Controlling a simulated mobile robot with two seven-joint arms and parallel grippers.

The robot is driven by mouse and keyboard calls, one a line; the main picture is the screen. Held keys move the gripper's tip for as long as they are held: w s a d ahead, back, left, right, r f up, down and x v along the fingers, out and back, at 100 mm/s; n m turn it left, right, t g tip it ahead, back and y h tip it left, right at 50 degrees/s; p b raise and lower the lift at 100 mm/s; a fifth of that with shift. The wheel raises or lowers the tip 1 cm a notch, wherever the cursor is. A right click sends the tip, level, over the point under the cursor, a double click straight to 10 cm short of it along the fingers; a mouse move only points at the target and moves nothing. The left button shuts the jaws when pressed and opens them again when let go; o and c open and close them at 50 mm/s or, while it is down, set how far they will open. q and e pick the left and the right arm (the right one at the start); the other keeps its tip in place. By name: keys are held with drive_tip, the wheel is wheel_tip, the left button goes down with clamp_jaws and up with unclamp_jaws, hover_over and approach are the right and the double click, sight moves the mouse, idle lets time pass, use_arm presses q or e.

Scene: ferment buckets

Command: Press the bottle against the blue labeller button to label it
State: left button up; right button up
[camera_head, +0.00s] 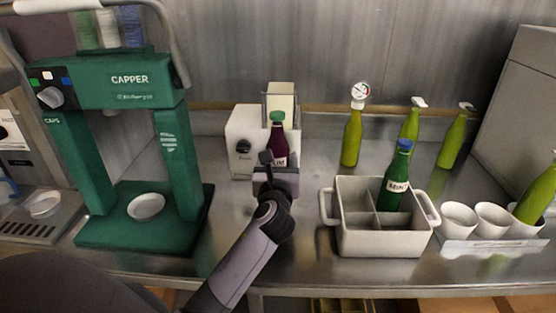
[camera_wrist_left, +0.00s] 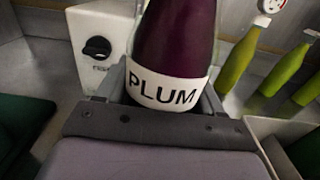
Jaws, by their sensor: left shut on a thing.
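A dark purple bottle (camera_head: 278,138) with a green cap stands upright in front of the white labeller (camera_head: 245,135). In the left wrist view the bottle (camera_wrist_left: 176,40) carries a white band reading PLUM. My left gripper (camera_head: 276,168) is shut on the bottle's lower part. The labeller (camera_wrist_left: 92,22) shows its black knob at the left of the bottle. I see no blue button; the bottle and gripper cover part of the labeller's front. I cannot tell whether the bottle touches the labeller. My right gripper is not in view.
A green capper (camera_head: 125,95) stands left. A grey divided crate (camera_head: 384,244) holds a green bottle (camera_head: 395,178) labelled MINT. Several yellow-green bottles (camera_head: 352,140) stand at the back right. White cups (camera_head: 458,217) stand in a holder at the right.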

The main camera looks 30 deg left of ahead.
sight(277, 163)
use_arm(q)
drive_tip(key=shift+s+d+r, duration=0.5)
drive_tip(key=shift+s+d, duration=0.15)
drive_tip(key=shift+s, duration=0.4)
drive_tip(key=shift+s+d+r, duration=0.55)
drive_tip(key=shift+s+d, duration=0.1)
drive_tip(key=shift+s, duration=0.45)
drive_tip(key=shift+s+d+r, duration=0.5)
drive_tip(key=shift+s+d, duration=0.15)
drive_tip(key=shift+s, duration=0.4)
